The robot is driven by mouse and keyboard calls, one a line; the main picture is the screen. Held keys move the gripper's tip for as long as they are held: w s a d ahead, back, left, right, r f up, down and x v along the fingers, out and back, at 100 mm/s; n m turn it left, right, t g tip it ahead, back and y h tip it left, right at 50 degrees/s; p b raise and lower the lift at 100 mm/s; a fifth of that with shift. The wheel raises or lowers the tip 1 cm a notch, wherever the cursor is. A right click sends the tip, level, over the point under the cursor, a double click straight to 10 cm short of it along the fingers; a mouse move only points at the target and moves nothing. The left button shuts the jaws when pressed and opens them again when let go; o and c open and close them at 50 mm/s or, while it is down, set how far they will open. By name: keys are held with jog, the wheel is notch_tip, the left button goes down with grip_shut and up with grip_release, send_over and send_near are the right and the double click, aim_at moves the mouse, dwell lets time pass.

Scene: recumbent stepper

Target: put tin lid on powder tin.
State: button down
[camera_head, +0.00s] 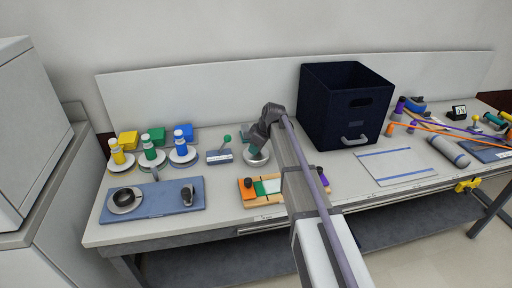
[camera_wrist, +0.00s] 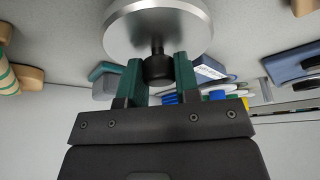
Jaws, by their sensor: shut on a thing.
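My gripper (camera_wrist: 158,74) has its two dark green fingers on either side of a black knob in the wrist view. The knob sits on a round silver disc, the tin lid (camera_wrist: 158,28). In the head view my gripper (camera_head: 257,147) is above the left-middle of the bench, with the silver round shape of the lid (camera_head: 256,159) just below it. The powder tin cannot be made out for certain; whether it is under the lid is hidden. A dark-centred round vessel (camera_head: 124,198) lies on the blue mat at the left.
The blue mat (camera_head: 155,208) also carries a dark mouse-shaped object (camera_head: 188,193). Yellow, green and blue-topped bottles (camera_head: 150,150) stand on discs behind it. A wooden tray (camera_head: 248,201) is in front of my gripper. A navy bin (camera_head: 345,105) stands to the right.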

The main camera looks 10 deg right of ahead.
jog(key=shift+f, duration=0.15)
jog(key=shift+c, duration=2.2)
grip_release()
jog(key=p+v, duration=0.6)
jog(key=v, duration=0.1)
